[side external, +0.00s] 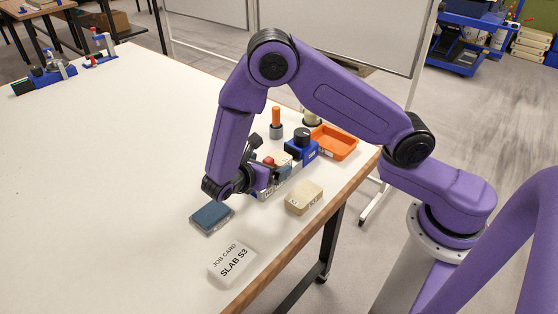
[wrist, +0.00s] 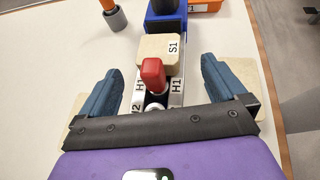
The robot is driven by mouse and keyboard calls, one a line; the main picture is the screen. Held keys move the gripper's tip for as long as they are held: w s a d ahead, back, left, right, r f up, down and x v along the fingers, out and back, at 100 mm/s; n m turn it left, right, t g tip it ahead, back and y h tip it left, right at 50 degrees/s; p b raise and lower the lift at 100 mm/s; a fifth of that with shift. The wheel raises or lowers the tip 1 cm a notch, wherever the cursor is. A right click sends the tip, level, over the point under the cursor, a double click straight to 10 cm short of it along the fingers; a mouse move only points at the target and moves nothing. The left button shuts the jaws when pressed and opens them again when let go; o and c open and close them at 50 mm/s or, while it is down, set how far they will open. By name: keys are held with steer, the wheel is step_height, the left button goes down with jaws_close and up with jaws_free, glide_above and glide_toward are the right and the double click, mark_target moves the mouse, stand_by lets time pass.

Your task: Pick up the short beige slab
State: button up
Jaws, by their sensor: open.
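A beige slab marked S1 (wrist: 158,48) sits in a light metal holder marked H1 (wrist: 176,98) in the wrist view, just beyond a red-capped clamp (wrist: 153,74). Another small beige slab (side external: 304,196) with a dark label lies on the table right of the holder; part of a beige piece (wrist: 264,80) shows beside my right finger. Which slab is the short one, I cannot tell. My gripper (wrist: 162,76) is open and empty, its blue-grey fingers either side of the holder and clamp. In the side view my wrist hides much of the holder.
A blue device with a black knob (side external: 302,142), an orange tray (side external: 335,143) and an orange-handled tool (side external: 276,118) stand behind the holder.

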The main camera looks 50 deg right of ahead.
mark_target(274, 160)
steer(key=x, duration=0.4)
steer(key=shift+d+r, duration=0.2)
steer(key=shift+r, duration=0.15)
steer(key=shift+w+d+f, duration=0.15)
steer(key=shift+d+f, duration=0.15)
steer(key=shift+d, duration=0.2)
steer(key=c, duration=1.3)
